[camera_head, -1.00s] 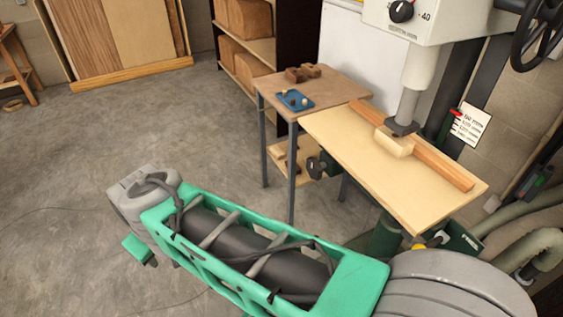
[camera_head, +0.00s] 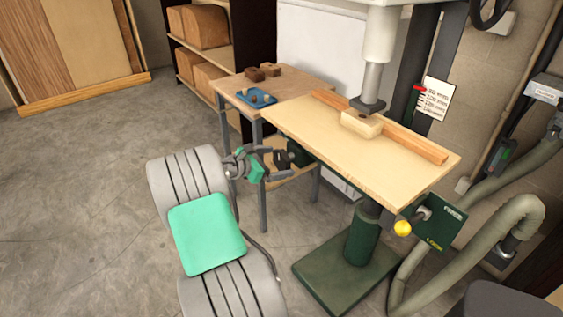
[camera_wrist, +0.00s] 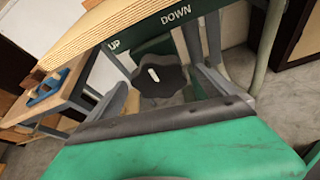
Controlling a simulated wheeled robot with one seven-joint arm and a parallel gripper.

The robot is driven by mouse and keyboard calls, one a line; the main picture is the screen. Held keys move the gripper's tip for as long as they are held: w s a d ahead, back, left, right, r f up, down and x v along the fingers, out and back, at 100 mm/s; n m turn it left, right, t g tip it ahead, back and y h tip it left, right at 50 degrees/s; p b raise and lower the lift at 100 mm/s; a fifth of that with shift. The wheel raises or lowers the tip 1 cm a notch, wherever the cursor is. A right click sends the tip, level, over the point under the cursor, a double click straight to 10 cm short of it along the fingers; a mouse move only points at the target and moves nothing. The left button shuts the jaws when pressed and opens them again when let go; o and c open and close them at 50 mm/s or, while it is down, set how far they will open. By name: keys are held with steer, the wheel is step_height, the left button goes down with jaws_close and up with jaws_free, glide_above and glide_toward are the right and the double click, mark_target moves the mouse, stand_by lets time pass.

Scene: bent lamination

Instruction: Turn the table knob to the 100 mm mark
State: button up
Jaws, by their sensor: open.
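The table knob (camera_wrist: 160,80) is black and lobed, with a white mark on its face. In the wrist view it sits below a green panel marked UP and DOWN. It also shows in the head view (camera_head: 298,153) under the left edge of the wooden machine table (camera_head: 330,150). My gripper (camera_head: 280,158) is open in front of the knob, with a grey finger on either side of it in the wrist view. I cannot tell whether the fingers touch it. A white scale card (camera_head: 434,99) with mm lines and a red pointer (camera_head: 420,88) stands behind the table; its figures are too small to read surely.
A pale wood block (camera_head: 361,124) lies under the spindle, against a wooden fence (camera_head: 400,135). A side table (camera_head: 300,84) with a blue tray (camera_head: 257,97) stands close behind my gripper. The floor at left is clear.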

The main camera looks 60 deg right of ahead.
steer(key=x, duration=0.2)
steer(key=shift+d+f, duration=0.15)
steer(key=shift+d, duration=0.1)
steer(key=shift+s, duration=0.1)
steer(key=c, duration=1.3)
